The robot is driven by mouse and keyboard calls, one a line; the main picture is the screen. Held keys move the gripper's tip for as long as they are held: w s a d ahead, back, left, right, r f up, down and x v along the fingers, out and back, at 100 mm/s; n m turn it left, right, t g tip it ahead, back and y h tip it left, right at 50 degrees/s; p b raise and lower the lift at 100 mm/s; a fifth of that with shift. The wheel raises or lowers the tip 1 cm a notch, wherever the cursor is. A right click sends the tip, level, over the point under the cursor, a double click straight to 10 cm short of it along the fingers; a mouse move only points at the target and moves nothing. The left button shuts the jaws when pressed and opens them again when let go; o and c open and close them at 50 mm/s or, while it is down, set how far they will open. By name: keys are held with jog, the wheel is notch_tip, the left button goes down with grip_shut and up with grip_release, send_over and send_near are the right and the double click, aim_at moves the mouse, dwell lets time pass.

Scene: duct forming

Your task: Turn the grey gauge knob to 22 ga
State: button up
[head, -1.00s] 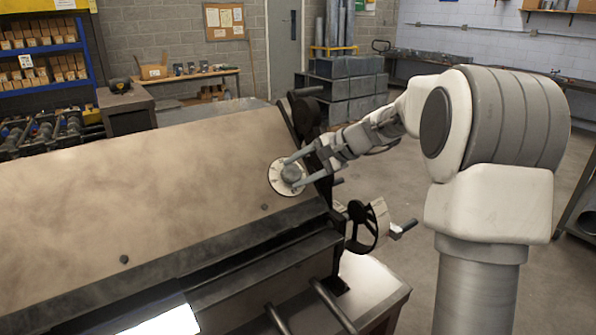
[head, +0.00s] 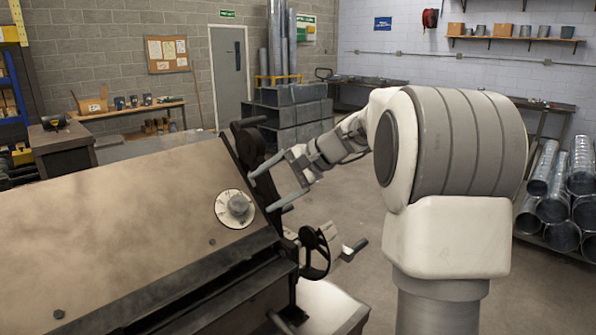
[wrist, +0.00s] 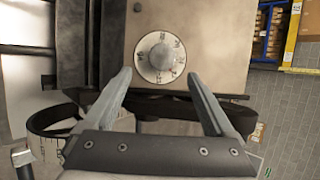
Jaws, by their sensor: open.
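The grey gauge knob (head: 238,205) sits at the centre of a round white dial on the sloping tan panel of the machine, near the panel's right end. In the wrist view the knob (wrist: 161,57) shows face-on with marks around its dial, too small to read surely. My gripper (head: 268,192) is open and empty, to the right of the knob and apart from it. In the wrist view my gripper's fingers (wrist: 159,78) are spread wide on both sides of the dial, with nothing between them but the view of the panel.
A black handwheel with a white graduated drum (head: 318,250) and a crank handle sits below my gripper. A dark lever (head: 249,122) stands at the machine's right end. Metal ducts (head: 558,195) are stacked at the right. Open floor lies behind my arm.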

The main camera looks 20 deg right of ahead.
jog(key=v, duration=0.9)
jog(key=shift+s+d+r, duration=0.2)
jog(key=shift+s+d, duration=0.05)
